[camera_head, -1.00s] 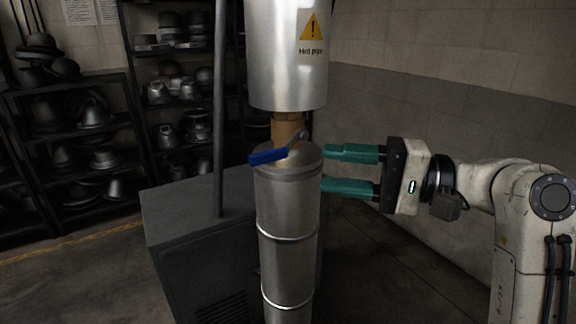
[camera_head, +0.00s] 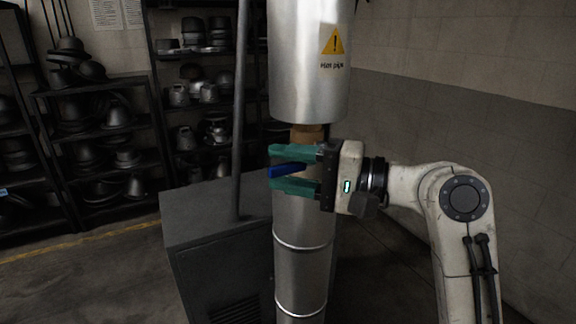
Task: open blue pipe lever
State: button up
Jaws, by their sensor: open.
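The blue pipe lever (camera_head: 290,171) sticks out to the left from the brown valve section (camera_head: 307,132) of the vertical metal pipe (camera_head: 301,220). My gripper (camera_head: 281,170) reaches in from the right, in front of the pipe. Its two green fingers are open, one above and one below the lever. The lever lies between them in the picture; whether a finger touches it I cannot tell. The lever's pivot end is hidden behind my gripper.
A wide metal pipe with a yellow warning label (camera_head: 333,42) hangs just above my gripper. A dark cabinet (camera_head: 215,250) with an upright post (camera_head: 241,110) stands at left behind the pipe. Shelves of hat moulds (camera_head: 105,120) are farther back. A grey wall is at right.

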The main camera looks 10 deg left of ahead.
jog(key=shift+c, duration=0.3)
grip_shut()
dwell(0.4)
